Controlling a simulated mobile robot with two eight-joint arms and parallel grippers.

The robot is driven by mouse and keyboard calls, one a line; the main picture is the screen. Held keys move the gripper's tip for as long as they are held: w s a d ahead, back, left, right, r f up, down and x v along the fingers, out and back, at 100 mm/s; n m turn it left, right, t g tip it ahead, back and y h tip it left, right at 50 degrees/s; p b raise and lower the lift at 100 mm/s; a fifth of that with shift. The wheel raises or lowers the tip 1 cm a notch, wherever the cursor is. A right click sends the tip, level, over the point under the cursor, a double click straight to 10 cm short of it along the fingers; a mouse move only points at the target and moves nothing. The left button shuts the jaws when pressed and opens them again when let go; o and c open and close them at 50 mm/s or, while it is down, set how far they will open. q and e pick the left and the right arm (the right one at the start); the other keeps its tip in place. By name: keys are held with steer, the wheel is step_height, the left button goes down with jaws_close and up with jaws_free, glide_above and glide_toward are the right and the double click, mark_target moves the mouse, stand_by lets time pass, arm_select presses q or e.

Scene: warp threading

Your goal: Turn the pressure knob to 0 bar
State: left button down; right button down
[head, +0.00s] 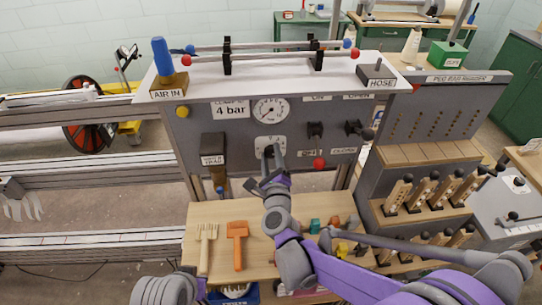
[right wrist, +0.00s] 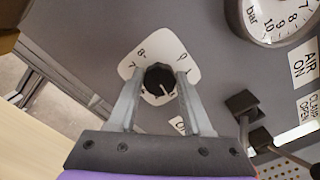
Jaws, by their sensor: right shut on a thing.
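The pressure knob (right wrist: 159,80) is black and round, on a white dial plate (right wrist: 128,66) with a few printed digits. A pale mark on the knob points to the lower right in the right wrist view. I cannot tell which digit it meets. My right gripper (right wrist: 157,84) is shut on the knob, one finger on each side. In the head view the right gripper (head: 270,154) covers the knob, and the dial plate shows behind it. The pressure gauge (head: 271,110) is above the plate; in the right wrist view the gauge (right wrist: 278,15) is partly cut off. My left gripper is not in view.
A sign (head: 230,110) left of the gauge reads 4 bar. Black switches (head: 315,130) and a red button (head: 319,163) are right of the knob. A wooden shelf (head: 194,225) below holds an orange brush (head: 237,245) and small blocks. The peg rack (head: 428,155) stands at right.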

steer(key=n+b, duration=0.2)
steer(key=n, duration=0.2)
steer(key=shift+f, duration=0.15)
steer(key=n+b, duration=0.2)
steer(key=n, duration=0.3)
steer(key=shift+n, duration=0.3)
steer(key=n+b, duration=0.2)
steer(key=n, duration=0.3)
steer(key=shift+f, duration=0.1)
steer(key=n+b, duration=0.1)
steer(key=n, duration=0.4)
steer(key=shift+n, duration=0.3)
steer(key=shift+c, duration=1.6)
jaws_free()
